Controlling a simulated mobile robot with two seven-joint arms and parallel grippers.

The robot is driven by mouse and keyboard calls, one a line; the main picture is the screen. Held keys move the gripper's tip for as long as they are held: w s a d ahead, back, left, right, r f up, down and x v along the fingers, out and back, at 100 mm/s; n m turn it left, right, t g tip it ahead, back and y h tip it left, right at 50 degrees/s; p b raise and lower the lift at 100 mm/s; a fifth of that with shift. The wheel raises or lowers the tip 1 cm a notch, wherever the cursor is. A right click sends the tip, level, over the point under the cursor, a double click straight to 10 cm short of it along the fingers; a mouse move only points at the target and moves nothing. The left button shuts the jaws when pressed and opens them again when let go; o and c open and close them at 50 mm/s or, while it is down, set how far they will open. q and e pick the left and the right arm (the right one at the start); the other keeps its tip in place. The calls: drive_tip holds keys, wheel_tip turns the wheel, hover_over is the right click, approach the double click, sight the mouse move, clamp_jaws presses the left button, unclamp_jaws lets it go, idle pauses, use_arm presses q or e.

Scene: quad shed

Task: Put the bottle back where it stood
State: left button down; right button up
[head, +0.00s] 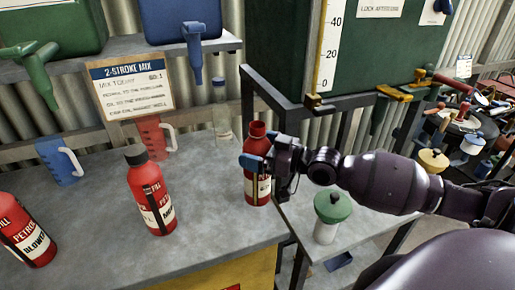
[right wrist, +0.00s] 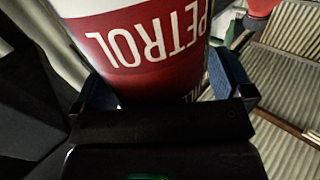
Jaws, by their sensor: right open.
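A red petrol bottle (head: 257,140) with an uncapped-looking red neck stands upright on the grey bench (head: 215,235) near its right edge. My right gripper (head: 256,163) is at this bottle from the right, its blue finger pads on either side of the body. In the right wrist view the bottle (right wrist: 150,45) shows its PETROL label upside down between the open fingers (right wrist: 168,85). Whether the pads touch it I cannot tell. Part of its label is hidden by the gripper. My left gripper is not in view.
A black-capped red bottle (head: 150,195) and another red bottle (head: 25,230) stand further left. Blue (head: 60,162) and red (head: 152,138) jugs and a clear bottle (head: 221,108) stand behind. A green-lidded jar (head: 328,222) stands on the lower table at right. Bare bench lies between the bottles.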

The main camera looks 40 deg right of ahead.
drive_tip(key=shift+r, duration=0.2)
drive_tip(key=shift+s+d+f, duration=0.15)
drive_tip(key=shift+s+d, duration=0.05)
drive_tip(key=shift+s, duration=0.05)
drive_tip(key=v, duration=1.1)
drive_tip(key=shift+s+d, duration=0.15)
idle(0.3)
